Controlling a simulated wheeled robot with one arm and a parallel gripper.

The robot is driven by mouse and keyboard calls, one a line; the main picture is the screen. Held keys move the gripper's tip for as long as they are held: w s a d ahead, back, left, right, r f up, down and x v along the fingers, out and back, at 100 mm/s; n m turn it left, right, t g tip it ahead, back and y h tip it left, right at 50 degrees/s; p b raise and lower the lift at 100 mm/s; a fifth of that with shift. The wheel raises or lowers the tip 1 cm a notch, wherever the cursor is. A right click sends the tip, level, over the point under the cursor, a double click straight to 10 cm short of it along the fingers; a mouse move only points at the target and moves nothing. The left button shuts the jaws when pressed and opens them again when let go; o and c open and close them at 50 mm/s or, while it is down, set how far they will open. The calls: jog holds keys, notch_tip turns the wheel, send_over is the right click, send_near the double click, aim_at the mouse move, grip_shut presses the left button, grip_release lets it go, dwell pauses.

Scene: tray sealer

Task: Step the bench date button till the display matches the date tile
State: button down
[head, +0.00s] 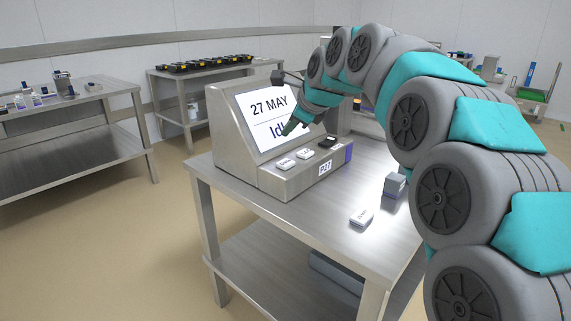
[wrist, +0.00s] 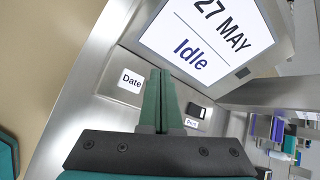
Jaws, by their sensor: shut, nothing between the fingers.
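The bench machine's display (head: 268,118) reads "27 MAY" with "Idle" below it. It also shows at the top of the wrist view (wrist: 205,35). A white button marked "Date" (wrist: 131,81) lies left of my fingers in the wrist view. In the head view a white button at the panel's left end (head: 285,163) seems to be it. My gripper (head: 289,128) is shut and empty, in front of the display and above the button panel. The shut fingers (wrist: 157,85) point at the panel between the buttons. A small white tile (head: 361,217) lies on the bench; its text is too small to read.
Another white button (head: 305,154) and a black one (head: 327,141) share the panel. A grey block (head: 395,186) stands on the bench (head: 300,210) at right. Side tables stand behind and left.

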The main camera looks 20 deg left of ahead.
aim_at(289, 164)
notch_tip(289, 164, down, 3)
jog(key=shift+f+b, duration=0.1)
jog(key=shift+b, duration=0.95)
jog(key=shift+f, duration=1.15)
jog(key=shift+f, duration=0.1)
jog(key=shift+f, duration=0.3)
jog(key=shift+f, duration=0.55)
dwell(1.0)
jog(key=shift+r, duration=0.15)
jog(key=shift+r+p, duration=0.8)
jog(key=shift+p, duration=0.1)
jog(key=shift+r, duration=0.1)
